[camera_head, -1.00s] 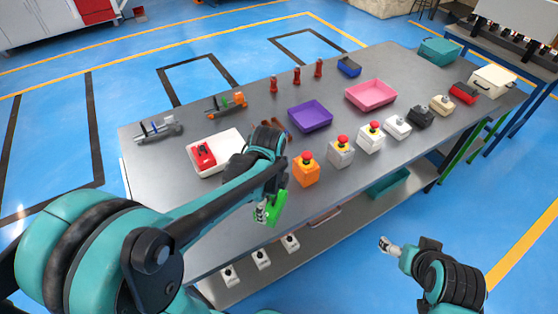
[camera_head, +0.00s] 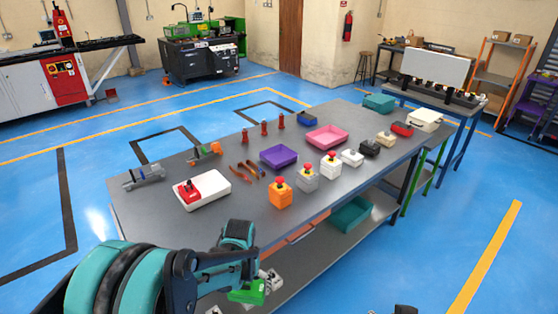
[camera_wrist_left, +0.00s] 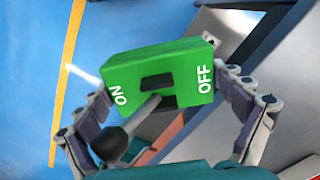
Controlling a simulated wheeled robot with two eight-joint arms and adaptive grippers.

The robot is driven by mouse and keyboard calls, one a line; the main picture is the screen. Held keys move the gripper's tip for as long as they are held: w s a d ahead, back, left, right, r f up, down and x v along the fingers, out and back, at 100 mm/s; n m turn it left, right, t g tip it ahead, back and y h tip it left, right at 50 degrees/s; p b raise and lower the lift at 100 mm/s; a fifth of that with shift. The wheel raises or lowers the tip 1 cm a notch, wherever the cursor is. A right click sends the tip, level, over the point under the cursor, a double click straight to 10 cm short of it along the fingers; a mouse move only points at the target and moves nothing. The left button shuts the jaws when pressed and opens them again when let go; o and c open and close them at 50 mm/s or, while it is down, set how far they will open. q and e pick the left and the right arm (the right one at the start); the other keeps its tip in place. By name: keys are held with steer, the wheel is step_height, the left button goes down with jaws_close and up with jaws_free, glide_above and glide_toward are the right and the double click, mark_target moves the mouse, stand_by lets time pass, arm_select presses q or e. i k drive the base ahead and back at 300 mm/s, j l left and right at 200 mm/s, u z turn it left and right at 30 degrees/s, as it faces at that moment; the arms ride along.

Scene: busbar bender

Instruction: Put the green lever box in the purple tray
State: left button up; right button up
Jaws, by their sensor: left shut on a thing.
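The green lever box (camera_head: 247,293) is in my left gripper (camera_head: 258,283), low in the picture at the near edge of the table in the head view. In the left wrist view the green lever box (camera_wrist_left: 165,82) sits between both fingers of my left gripper (camera_wrist_left: 165,95), with its ON and OFF markings and dark lever facing the camera. The purple tray (camera_head: 278,157) lies on the table's middle, farther off and to the right of the gripper, and looks empty. My right gripper cannot be made out; only a small dark piece shows at the bottom edge.
An orange button box (camera_head: 280,193), a grey one (camera_head: 307,178) and a white one (camera_head: 330,165) stand in front of the tray.

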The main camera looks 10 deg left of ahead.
mark_target(274, 162)
steer(key=i+l+u, duration=0.1)
steer(key=l, duration=0.25)
steer(key=i+l, duration=0.3)
steer(key=i+l+u, duration=0.15)
steer(key=l, duration=0.2)
steer(key=i+l, duration=0.2)
steer(key=l, duration=0.2)
steer(key=i+l+u, duration=0.15)
steer(key=l, duration=0.2)
steer(key=i+l+u, duration=0.1)
steer(key=l, duration=0.3)
steer(key=i, duration=0.1)
